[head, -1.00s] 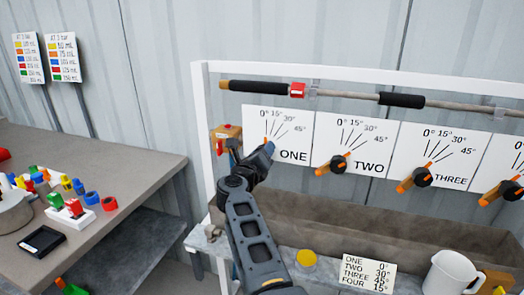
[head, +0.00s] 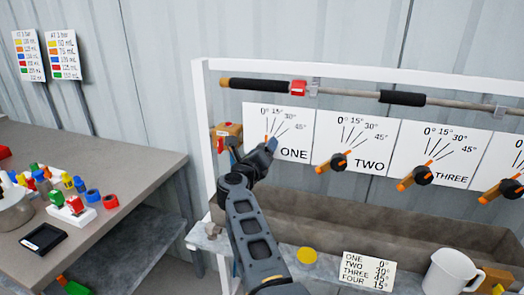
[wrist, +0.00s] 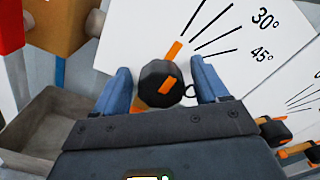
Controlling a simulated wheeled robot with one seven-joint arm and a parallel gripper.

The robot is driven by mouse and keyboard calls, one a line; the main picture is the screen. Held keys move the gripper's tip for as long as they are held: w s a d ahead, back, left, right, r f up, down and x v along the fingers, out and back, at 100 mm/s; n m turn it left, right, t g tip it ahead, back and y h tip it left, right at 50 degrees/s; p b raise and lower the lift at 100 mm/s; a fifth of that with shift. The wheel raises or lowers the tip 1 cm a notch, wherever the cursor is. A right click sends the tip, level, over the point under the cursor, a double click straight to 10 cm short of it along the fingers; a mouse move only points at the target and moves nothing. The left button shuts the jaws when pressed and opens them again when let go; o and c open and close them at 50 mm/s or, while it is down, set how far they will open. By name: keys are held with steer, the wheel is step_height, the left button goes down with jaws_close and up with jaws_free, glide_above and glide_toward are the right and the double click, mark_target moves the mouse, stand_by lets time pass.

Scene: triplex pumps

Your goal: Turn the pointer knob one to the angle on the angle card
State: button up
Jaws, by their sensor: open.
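Pointer knob one (wrist: 158,88) is a black round knob with an orange pointer bar, in the middle of the wrist view. Its orange tip leans up and right, near the leftmost dial line; the exact angle is hard to tell. My gripper (wrist: 160,75) is open, with one blue finger on each side of the knob. In the head view my gripper (head: 270,146) covers most of this knob, in front of the ONE dial plate (head: 293,118). The angle card (head: 367,271) stands at the front of the trough and reads ONE 0°, TWO 30°, THREE 45°, FOUR 15°.
Knobs two (head: 338,161) and three (head: 422,175) sit to the right. A wooden block (head: 229,131) with a red part is close left of dial one. Below are a trough (head: 330,215), a yellow disc (head: 306,256) and a white jug (head: 452,271). A rod (head: 350,94) runs above.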

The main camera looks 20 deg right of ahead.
steer(key=shift+s+a, duration=0.1)
steer(key=v, duration=0.7)
steer(key=shift+s, duration=0.2)
steer(key=shift+a, duration=0.15)
steer(key=s+d+f+n+t, duration=0.35)
steer(key=s+d+n, duration=0.35)
steer(key=s+d, duration=0.3)
steer(key=s+d+f+n+t+y, duration=0.1)
steer(key=s+d+f+n+y, duration=0.1)
steer(key=s+n, duration=0.5)
steer(key=s+d+f+n+t+y, duration=0.1)
steer(key=s+f+n+t+y, duration=0.1)
steer(key=s+n, duration=0.5)
steer(key=s+a+f+n+g+y, duration=0.1)
steer(key=s+n+y, duration=0.25)
steer(key=s, duration=0.75)
steer(key=s+a+f+n+g+y, duration=0.15)
steer(key=s+n, duration=0.35)
steer(key=s, duration=0.6)
steer(key=s+a+r+n+g, duration=0.2)
steer(key=s+a+r, duration=0.1)
steer(key=s, duration=0.4)
steer(key=s+a+r+n+g+y, duration=0.1)
steer(key=s+a+r+n, duration=0.2)
steer(key=s, duration=0.5)
steer(key=shift+r+n+g+y, duration=0.2)
steer(key=shift+n+g+y, duration=0.1)
steer(key=shift+n+g, duration=0.1)
